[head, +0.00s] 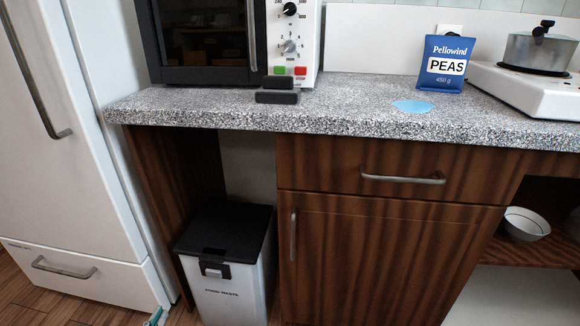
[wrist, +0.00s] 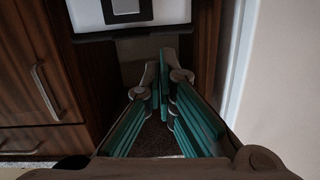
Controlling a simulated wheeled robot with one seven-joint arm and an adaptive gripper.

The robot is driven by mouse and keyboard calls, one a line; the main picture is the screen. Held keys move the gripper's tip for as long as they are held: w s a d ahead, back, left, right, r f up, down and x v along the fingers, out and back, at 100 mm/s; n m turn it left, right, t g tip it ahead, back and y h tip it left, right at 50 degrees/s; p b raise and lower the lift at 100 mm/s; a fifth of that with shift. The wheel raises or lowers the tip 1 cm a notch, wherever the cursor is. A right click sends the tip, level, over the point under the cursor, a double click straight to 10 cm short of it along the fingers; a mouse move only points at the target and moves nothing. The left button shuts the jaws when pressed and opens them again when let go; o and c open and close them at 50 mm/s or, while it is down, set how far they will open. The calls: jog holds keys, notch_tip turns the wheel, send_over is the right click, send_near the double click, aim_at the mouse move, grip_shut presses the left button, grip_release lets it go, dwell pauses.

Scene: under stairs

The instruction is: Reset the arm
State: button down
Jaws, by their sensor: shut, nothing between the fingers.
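My gripper (wrist: 162,72) fills the lower middle of the wrist view. Its teal-padded fingers come together at the tips and hold nothing. In the head view only a small teal part of my gripper (head: 155,318) shows at the bottom edge, in front of the fridge's lower corner. The rest of the arm is out of that view.
A white fridge (head: 75,150) stands left and a food-waste bin (head: 232,285) under the counter (head: 350,98). A wooden cabinet (head: 385,250) is right of the bin. A microwave (head: 205,40), blue peas packet (head: 443,65) and pot (head: 537,52) stand above.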

jog(key=w+a+r+g+y, duration=0.2)
jog(key=w+r+g+y, duration=0.2)
jog(key=w+r, duration=1.1)
jog(key=w+d+r+n+g+y, duration=0.1)
jog(key=w+d+r+g+y, duration=0.2)
jog(key=d+r, duration=1.05)
jog(key=s+d+r+n+g+h, duration=0.1)
jog(key=s+d+r+g, duration=0.2)
jog(key=s+d+r, duration=0.5)
jog(key=s+d+r+n+g, duration=0.15)
jog(key=s+d, duration=0.45)
jog(key=d, duration=0.6)
jog(key=s+d+f+m+g+h, duration=0.1)
jog(key=s+d+f+g+h, duration=0.15)
jog(key=s+d, duration=1)
jog(key=s+d+f+m+g+h, duration=0.1)
jog(key=s+d+m+g+h, duration=0.15)
jog(key=s+d, duration=0.95)
notch_tip(320, 180, up, 34)
jog(key=s+a+n+t+p, duration=0.1)
jog(key=s+a+t+p, duration=0.1)
jog(key=p, duration=3)
jog(key=shift+a+t, duration=0.35)
jog(key=shift+t, duration=0.5)
